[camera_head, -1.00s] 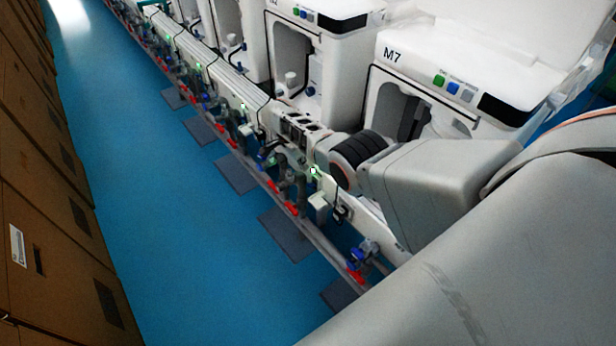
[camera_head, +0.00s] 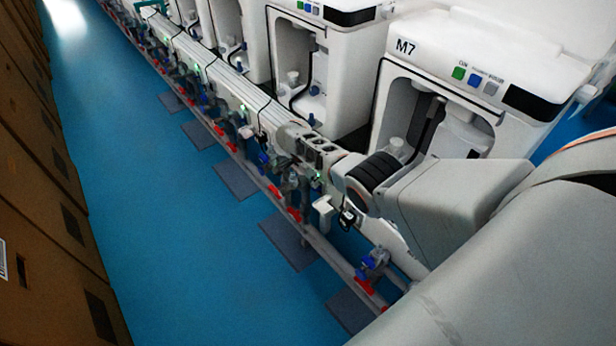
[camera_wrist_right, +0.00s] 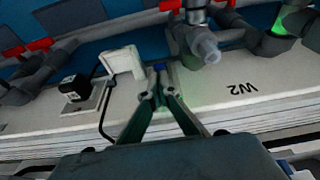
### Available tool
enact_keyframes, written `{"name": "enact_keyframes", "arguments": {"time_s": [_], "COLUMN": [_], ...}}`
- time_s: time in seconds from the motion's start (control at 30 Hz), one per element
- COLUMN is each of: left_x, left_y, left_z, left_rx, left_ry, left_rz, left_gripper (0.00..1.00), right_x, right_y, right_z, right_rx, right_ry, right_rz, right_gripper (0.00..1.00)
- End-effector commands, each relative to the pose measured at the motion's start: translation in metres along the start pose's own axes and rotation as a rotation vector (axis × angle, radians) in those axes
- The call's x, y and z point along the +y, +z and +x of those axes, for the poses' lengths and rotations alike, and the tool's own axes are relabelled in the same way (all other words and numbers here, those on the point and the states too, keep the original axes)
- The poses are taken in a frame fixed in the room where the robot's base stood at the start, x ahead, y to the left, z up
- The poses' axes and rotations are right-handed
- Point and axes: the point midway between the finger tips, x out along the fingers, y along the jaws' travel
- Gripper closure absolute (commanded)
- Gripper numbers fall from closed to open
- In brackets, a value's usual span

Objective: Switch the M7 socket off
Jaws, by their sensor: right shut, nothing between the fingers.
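My right gripper (camera_wrist_right: 160,82) is shut and empty in the right wrist view. Its fingertips are at a small pale plate with a blue part on the rail's face; whether they touch it I cannot tell. Left of it are a white bracket-like part (camera_wrist_right: 122,62) and a black plug (camera_wrist_right: 75,88) on a grey plate, with a black cable. I cannot tell for sure which part is the M7 socket's switch. In the head view my right gripper (camera_head: 301,148) is over the rail, its fingertips not clear. The M7 machine (camera_head: 437,100) stands behind it. My left gripper is not in view.
Pipes with red and blue valves (camera_head: 365,284) run along the rail's front. A green light (camera_wrist_right: 283,28) glows near the gripper. More white machines (camera_head: 317,70) stand along the row. The blue floor (camera_head: 190,240) is clear, with brown boxes at left.

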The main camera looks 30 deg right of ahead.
Motion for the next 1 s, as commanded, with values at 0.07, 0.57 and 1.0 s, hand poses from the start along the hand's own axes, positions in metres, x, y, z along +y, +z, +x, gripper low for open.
{"name": "enact_keyframes", "arguments": {"time_s": [0.07, 0.57, 1.0], "left_x": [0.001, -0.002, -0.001], "left_y": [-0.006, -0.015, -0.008], "left_z": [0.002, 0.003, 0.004], "left_rx": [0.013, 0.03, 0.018], "left_ry": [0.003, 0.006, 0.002], "left_rz": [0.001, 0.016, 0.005], "left_gripper": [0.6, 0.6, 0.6], "right_x": [0.001, -0.001, -0.001], "right_y": [0.001, 0.0, 0.005], "right_z": [0.009, 0.009, 0.011], "right_rx": [0.0, 0.002, 0.073], "right_ry": [0.002, -0.003, -0.002], "right_rz": [-0.001, 0.001, 0.001], "right_gripper": [1.0, 1.0, 1.0]}}
